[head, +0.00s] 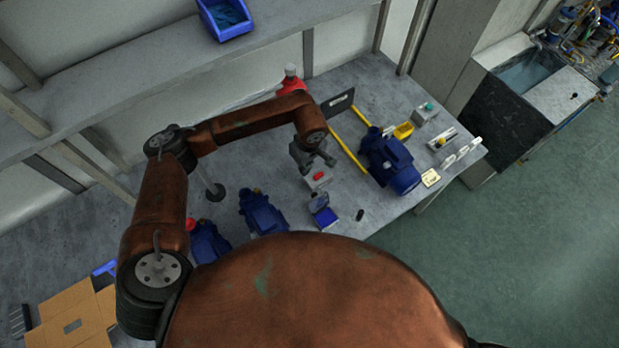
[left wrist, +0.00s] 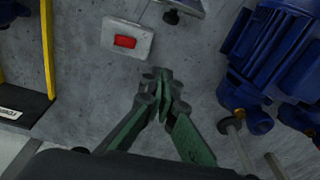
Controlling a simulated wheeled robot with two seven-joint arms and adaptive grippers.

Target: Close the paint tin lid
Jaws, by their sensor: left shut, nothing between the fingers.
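The paint tin looks to be the small blue hinged box (head: 326,217) near the bench's front edge in the head view. Its lid (head: 318,202) stands open, raised on the side toward my gripper. A part of what may be this lid (left wrist: 185,5) is cut off at the top of the left wrist view. My left gripper (head: 320,164) is shut and empty above the bench, behind the tin and apart from it. Its closed fingertips show in the left wrist view (left wrist: 164,82). My right gripper is not in view.
A grey box with a red button (head: 318,177) sits between gripper and tin. Blue pumps stand left (head: 262,212) and right (head: 390,162). Yellow bars (head: 347,150) and a black plate (head: 340,102) lie behind. A small dark cylinder (head: 360,215) is right of the tin.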

